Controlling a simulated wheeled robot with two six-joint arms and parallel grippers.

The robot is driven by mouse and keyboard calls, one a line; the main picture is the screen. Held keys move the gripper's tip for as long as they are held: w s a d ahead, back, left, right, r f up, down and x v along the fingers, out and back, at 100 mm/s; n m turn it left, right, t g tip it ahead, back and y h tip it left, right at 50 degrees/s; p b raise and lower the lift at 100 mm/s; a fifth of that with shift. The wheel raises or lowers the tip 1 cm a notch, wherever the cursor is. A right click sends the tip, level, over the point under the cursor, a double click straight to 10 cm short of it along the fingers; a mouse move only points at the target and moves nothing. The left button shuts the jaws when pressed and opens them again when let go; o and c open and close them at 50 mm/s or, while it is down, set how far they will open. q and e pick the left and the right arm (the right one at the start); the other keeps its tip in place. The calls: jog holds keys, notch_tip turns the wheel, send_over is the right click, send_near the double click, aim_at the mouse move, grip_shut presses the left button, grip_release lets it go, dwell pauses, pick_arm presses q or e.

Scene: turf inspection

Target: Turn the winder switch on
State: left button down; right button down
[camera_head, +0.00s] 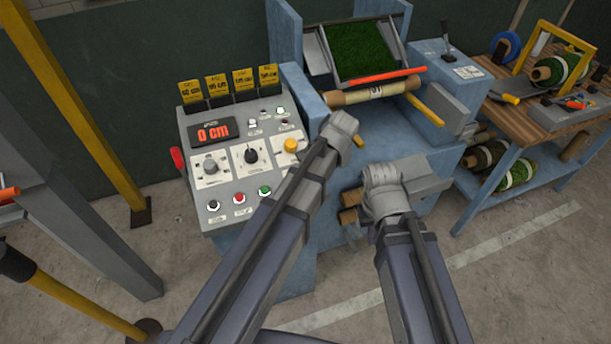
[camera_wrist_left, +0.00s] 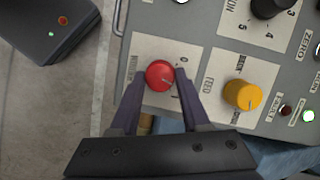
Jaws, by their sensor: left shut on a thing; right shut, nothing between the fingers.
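The winder switch is a red round knob (camera_wrist_left: 159,74) on a white plate, marked 0 and 1, in the left wrist view. My left gripper (camera_wrist_left: 161,84) has its fingers on both sides of it and is shut on it. The knob carries a short pale line towards its lower right; I cannot tell its exact setting. In the head view my left arm hides this knob at the right of the grey control panel (camera_head: 197,133). My right gripper (camera_head: 432,182) is shut and empty in front of the blue machine, away from the panel.
A yellow feed knob (camera_wrist_left: 243,94) sits close beside the red one; it also shows in the head view (camera_head: 291,145). The display (camera_head: 213,132) reads 0 cm. A workbench (camera_head: 535,115) stands at right.

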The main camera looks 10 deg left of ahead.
pick_arm(q)
jog(key=m, duration=0.3)
jog(key=m+t+y+b, duration=0.1)
jog(key=m, duration=0.1)
jog(key=shift+s+d+f+m+t, duration=0.1)
jog(key=shift+s+m+t, duration=0.05)
jog(key=shift+m+t, duration=0.2)
jog(key=shift+m, duration=0.25)
jog(key=shift+c, duration=1.9)
grip_release()
